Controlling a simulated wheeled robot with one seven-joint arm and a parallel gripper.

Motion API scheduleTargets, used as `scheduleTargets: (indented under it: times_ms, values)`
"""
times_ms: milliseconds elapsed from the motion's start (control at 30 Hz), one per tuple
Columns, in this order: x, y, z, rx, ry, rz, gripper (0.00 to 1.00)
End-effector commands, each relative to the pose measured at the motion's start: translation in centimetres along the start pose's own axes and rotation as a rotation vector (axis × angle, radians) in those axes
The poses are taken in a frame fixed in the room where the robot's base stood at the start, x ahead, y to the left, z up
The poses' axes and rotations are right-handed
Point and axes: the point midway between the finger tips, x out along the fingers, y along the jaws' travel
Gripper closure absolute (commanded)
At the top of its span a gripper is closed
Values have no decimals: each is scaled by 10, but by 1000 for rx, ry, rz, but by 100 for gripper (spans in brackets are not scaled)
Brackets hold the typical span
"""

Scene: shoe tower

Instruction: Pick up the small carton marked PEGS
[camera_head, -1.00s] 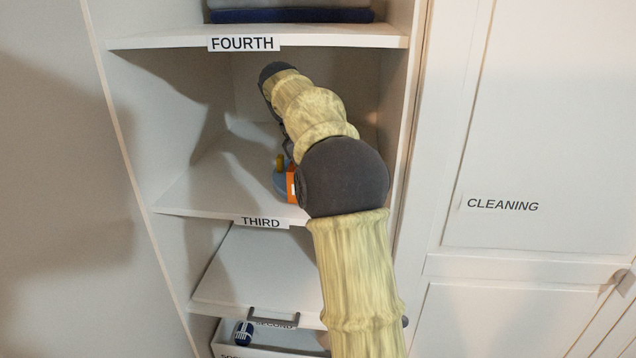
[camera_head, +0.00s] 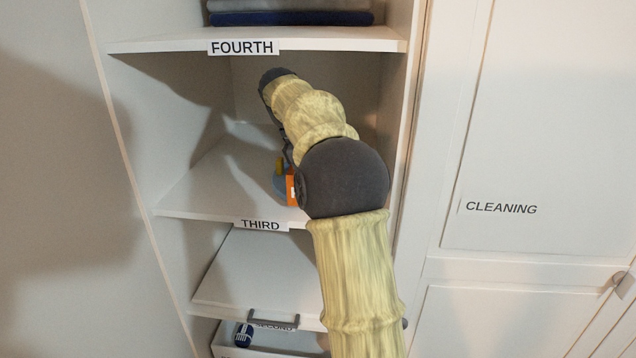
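A small orange box (camera_head: 291,187) with a white patch stands on the shelf labelled THIRD (camera_head: 185,200). My arm covers most of it, and no PEGS marking can be read, so I cannot tell whether it is the carton. My arm reaches into the THIRD compartment above and in front of the box. A dark part of my gripper (camera_head: 287,150) shows at the arm's left side, just above the box. Its fingertips are hidden, so I cannot see whether it is open or touching anything.
A blue and yellow item (camera_head: 279,178) sits left of the orange box. The FOURTH shelf (camera_head: 160,43) is close above my arm, with folded cloth (camera_head: 290,18) on it. Below is a bin (camera_head: 225,345) holding a dark blue item (camera_head: 243,335). The THIRD shelf's left side is clear.

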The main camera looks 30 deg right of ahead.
Motion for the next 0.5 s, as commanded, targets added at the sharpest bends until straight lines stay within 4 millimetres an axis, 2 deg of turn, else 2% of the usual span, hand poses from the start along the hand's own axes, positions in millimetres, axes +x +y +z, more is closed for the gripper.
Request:
scheduleTargets:
  times_ms: [233, 267, 500]
  values:
    - [0, 0, 0, 0, 0, 0, 6]
    - [0, 0, 0, 0, 0, 0, 10]
    - [0, 0, 0, 0, 0, 0, 57]
